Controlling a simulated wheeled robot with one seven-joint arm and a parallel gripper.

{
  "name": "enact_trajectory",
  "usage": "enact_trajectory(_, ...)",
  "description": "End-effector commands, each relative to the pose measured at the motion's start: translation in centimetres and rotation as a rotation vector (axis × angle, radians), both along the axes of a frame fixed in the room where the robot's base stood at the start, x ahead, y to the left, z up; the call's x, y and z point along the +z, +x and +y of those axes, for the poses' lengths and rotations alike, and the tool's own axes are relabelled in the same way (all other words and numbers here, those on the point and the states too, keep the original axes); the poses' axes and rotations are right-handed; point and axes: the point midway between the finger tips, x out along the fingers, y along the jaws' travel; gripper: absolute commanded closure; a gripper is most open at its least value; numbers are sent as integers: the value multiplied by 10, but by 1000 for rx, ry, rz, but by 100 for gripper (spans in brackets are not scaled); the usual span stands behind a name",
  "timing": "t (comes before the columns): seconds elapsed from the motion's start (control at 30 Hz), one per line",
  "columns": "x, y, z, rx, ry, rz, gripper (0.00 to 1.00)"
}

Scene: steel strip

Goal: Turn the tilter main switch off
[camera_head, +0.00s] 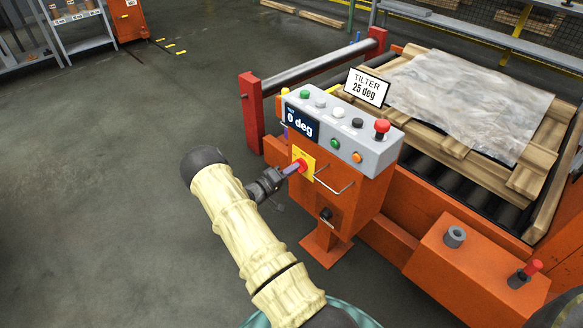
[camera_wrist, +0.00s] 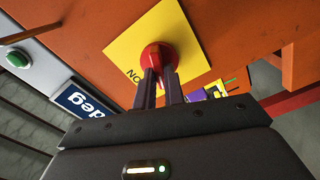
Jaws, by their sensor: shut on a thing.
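The main switch is a red rotary knob (camera_head: 302,165) on a yellow plate on the orange pedestal, below the grey control box. In the wrist view the red knob (camera_wrist: 158,58) sits on the yellow plate (camera_wrist: 190,40), with the lettering "NO" or "ON" partly visible beside it. My gripper (camera_head: 290,170) reaches it from the left in the head view. In the wrist view the two dark fingers of my gripper (camera_wrist: 159,80) are shut on the knob. The fingers hide part of the knob and the plate, so I cannot tell the switch setting.
The grey control box (camera_head: 365,155) carries several buttons, a red mushroom button (camera_head: 382,127) and a display reading "0 deg" (camera_head: 301,122). A wire handle (camera_head: 334,187) sticks out right of the switch. The tilter sign (camera_head: 367,87) reads "25 deg". Floor at left is clear.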

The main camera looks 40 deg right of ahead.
Motion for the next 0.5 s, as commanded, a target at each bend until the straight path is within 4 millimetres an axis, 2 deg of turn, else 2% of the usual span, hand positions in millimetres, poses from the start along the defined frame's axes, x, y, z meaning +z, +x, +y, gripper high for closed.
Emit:
enact_trajectory(0.2,-1,1,1,3,-12,185,100)
enact_trajectory(0.5,-2,1,1,4,-25,347,100)
